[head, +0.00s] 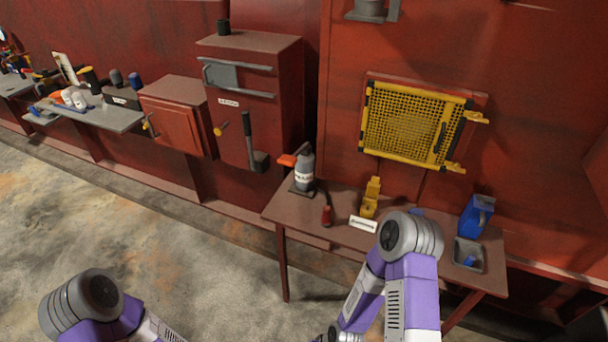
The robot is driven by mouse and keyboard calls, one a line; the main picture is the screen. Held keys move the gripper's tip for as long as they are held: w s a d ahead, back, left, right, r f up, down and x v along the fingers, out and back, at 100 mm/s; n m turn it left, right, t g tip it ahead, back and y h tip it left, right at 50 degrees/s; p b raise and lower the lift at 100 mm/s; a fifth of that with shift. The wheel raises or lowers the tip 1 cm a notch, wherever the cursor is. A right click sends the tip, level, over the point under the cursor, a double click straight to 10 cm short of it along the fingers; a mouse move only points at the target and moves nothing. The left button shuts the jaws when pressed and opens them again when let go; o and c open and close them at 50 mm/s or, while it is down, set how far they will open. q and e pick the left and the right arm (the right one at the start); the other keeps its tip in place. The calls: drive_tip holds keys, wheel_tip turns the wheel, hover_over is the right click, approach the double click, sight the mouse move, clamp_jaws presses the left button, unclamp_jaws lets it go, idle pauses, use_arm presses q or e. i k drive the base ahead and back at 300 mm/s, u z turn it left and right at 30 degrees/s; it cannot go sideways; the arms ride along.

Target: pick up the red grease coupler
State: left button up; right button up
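A small red piece with a thin dark stem (326,215) lies on the brown table (345,239), near its front left part. It looks like the red grease coupler, but it is small in the picture. It lies just right of a grey bottle-like tool (303,172) with an orange-red part at its upper left. My purple and grey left arm shows at the lower left, and my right arm rises in front of the table. Neither gripper's fingers can be seen. Nothing covers the red piece.
A yellow tool (371,197), a white label (363,223), a blue container (476,216) and a grey tray (468,255) are on the table. A yellow mesh guard (411,122) is on the red wall behind. Open floor (190,250) lies left of the table.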

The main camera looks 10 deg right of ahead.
sight(326, 219)
drive_tip(key=k, duration=0.45)
drive_tip(key=z, duration=0.15)
drive_tip(key=i, duration=0.9)
drive_tip(key=z, duration=0.8)
